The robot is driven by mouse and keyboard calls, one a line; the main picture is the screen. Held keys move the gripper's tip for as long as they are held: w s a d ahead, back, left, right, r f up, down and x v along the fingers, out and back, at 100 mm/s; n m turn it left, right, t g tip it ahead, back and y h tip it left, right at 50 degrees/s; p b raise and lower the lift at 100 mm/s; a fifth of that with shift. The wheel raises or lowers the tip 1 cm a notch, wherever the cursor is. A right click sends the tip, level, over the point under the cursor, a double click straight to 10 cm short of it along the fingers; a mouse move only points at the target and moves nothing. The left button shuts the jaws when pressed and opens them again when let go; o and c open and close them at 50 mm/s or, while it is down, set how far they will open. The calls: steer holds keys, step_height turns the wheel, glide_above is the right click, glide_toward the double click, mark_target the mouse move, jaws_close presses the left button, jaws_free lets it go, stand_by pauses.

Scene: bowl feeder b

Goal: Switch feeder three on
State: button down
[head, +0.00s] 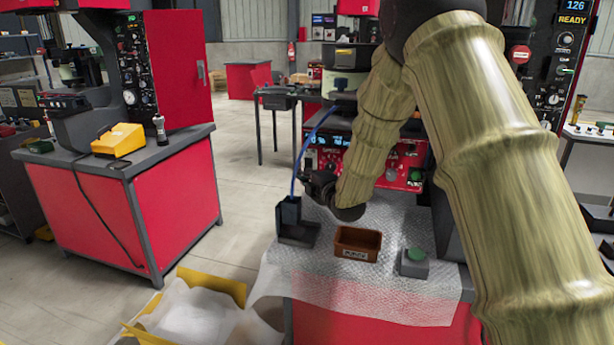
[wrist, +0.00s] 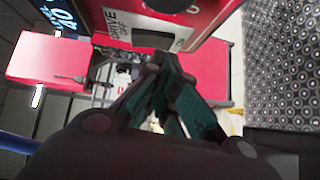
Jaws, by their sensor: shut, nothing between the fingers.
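A red control panel (head: 400,178) with lit displays, knobs and buttons stands at the back of the bench, partly hidden by my arm. In the wrist view the red panel (wrist: 205,20) shows a white label (wrist: 117,27) reading "DRIVE OFF" and part of a black round knob (wrist: 170,4). My gripper (head: 317,180) is in front of the panel's left part. In the wrist view its dark green fingers (wrist: 162,62) are together and empty, just below the label in the picture. I cannot tell whether they touch the panel, or read a feeder number.
On the bench stand a brown bin (head: 357,243), a grey box with a green button (head: 414,263) and a black holder (head: 297,230) with a blue tube (head: 302,155). A yellow-edged box (head: 212,287) is at the lower left. A red cabinet bench (head: 90,205) stands left, with open floor between.

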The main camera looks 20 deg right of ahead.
steer(key=s+f+b, duration=0.1)
steer(key=s, duration=1.1)
steer(key=shift+s+f, duration=0.15)
